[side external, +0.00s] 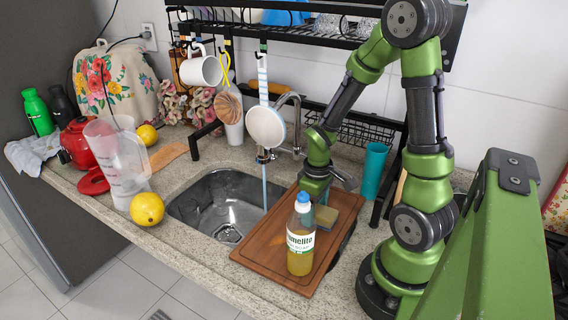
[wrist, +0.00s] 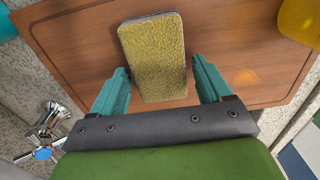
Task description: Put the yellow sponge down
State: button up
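The yellow sponge (wrist: 152,50) is a flat rectangular block with a rough yellow face. It appears to lie on the brown wooden board (wrist: 75,50). In the side view the sponge (side external: 327,217) is partly hidden behind the bottle. My gripper (wrist: 160,75) has its two teal fingers apart, one on each side of the sponge's near end, with narrow gaps visible. In the side view my gripper (side external: 317,196) is low over the board (side external: 262,245), behind the bottle, and its fingertips are hard to see.
A yellow bottle with a blue cap (side external: 301,240) stands on the board, close to the sponge. The steel sink (side external: 205,205) is left of the board, with the faucet (side external: 290,125) behind. A teal cup (side external: 373,170) stands behind right. The rack (side external: 280,33) hangs above.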

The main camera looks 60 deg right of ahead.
jog(key=shift+o, duration=0.3)
jog(key=shift+r, duration=0.1)
notch_tip(320, 180, up, 12)
jog(key=a+r+m+t+y, duration=0.2)
jog(key=a+r+m+t, duration=0.2)
jog(key=a+r+t, duration=0.3)
jog(key=a+r, duration=0.3)
jog(key=a, duration=0.4)
jog(key=shift+s, duration=0.3)
jog(key=shift+o, duration=0.5)
